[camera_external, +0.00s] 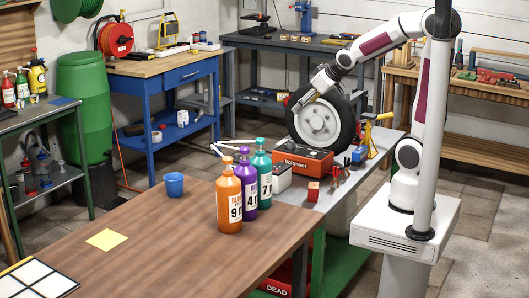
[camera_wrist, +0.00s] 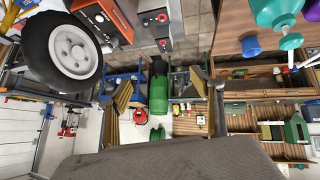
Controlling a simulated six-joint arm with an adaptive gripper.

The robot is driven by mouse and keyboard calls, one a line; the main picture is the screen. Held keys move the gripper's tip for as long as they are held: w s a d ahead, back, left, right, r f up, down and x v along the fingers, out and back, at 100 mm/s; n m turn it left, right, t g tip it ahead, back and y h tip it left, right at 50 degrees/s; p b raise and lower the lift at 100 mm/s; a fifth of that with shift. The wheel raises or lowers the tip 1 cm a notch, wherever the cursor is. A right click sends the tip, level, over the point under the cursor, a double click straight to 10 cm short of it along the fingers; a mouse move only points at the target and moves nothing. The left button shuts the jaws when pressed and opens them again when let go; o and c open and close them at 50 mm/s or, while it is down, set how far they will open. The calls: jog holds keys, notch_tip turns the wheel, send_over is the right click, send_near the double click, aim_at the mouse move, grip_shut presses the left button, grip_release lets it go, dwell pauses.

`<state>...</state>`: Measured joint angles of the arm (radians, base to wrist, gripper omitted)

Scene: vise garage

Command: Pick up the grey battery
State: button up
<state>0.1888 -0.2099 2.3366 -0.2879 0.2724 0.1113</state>
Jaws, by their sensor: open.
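The grey battery (camera_external: 280,178) stands on the grey metal bench, left of the red charger (camera_external: 303,158); the bottles partly hide it in the external view. In the wrist view a grey box with red terminals, apparently this battery (camera_wrist: 146,36), is at the top beside the orange-red charger (camera_wrist: 102,18). My gripper (camera_external: 298,103) is raised above the bench, in front of the upper part of the tire, apart from the battery. In the wrist view its two fingers are spread wide with nothing between them (camera_wrist: 162,96).
A tire (camera_external: 345,118) stands behind the charger. Orange, purple and teal bottles (camera_external: 229,198) stand on the wooden table's corner. A small red box (camera_external: 313,191), red-handled pliers (camera_external: 335,172) and a yellow clamp-like tool (camera_external: 370,135) are right of the battery. A blue cup (camera_external: 174,185) stands farther left.

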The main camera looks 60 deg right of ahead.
jog(key=w+d+f+t, duration=0.1)
jog(key=w+d+f, duration=0.2)
jog(key=w+f, duration=0.15)
jog(key=w+d+f+n+t+y, duration=0.1)
jog(key=w+d+f, duration=0.15)
jog(key=w, duration=0.35)
jog(key=w+d+f+t, duration=0.1)
jog(key=w+d+f, duration=0.1)
jog(key=w+f, duration=0.25)
jog(key=w+f+t+y, duration=0.1)
jog(key=f+y, duration=0.1)
jog(key=f, duration=0.5)
jog(key=w+d+f+t+y, duration=0.1)
jog(key=w+f+y, duration=0.1)
jog(key=f, duration=0.5)
jog(key=shift+w+d+f, duration=0.25)
jog(key=shift+w+d, duration=0.05)
jog(key=shift+x, duration=1.3)
jog(key=shift+w, duration=0.1)
jog(key=shift+x, duration=2.5)
